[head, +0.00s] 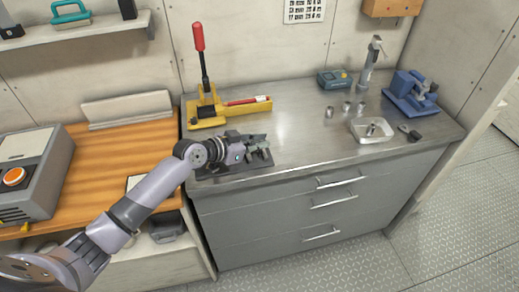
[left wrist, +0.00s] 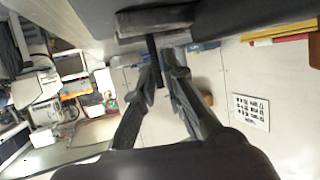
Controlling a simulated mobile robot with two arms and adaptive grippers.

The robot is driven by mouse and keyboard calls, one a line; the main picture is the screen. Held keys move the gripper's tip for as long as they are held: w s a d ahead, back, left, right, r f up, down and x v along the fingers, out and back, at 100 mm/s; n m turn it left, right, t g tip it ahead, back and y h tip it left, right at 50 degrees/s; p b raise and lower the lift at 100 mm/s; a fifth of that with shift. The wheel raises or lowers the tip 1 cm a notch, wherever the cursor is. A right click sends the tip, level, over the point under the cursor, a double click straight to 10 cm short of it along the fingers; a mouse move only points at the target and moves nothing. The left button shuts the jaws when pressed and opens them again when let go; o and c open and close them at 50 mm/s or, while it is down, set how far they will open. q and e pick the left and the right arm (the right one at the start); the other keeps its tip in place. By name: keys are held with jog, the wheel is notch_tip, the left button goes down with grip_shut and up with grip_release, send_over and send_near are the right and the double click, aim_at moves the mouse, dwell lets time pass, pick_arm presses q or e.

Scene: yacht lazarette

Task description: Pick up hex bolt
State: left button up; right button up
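My left gripper (head: 258,148) is low over the front left of the metal workbench (head: 300,160), at a dark plate with grey parts on it (head: 232,166). In the left wrist view, the fingers of my left gripper (left wrist: 161,66) are apart, with a narrow gap at the tips. A dark rod (left wrist: 154,62) stands out from a grey block (left wrist: 155,22) and shows between the fingertips. I cannot tell whether this rod is the hex bolt or whether the fingers touch it. A small shallow tray (head: 357,136) at the right holds a small object too small to identify. My right gripper is not in view.
A yellow press (head: 207,108) with a red-handled lever stands behind my gripper. Small metal cylinders (head: 347,107), a teal box (head: 334,79) and a blue vise (head: 412,92) stand farther right. A grey machine (head: 35,170) sits on the wooden top. The bench middle is clear.

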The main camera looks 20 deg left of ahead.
pick_arm(q)
grip_shut()
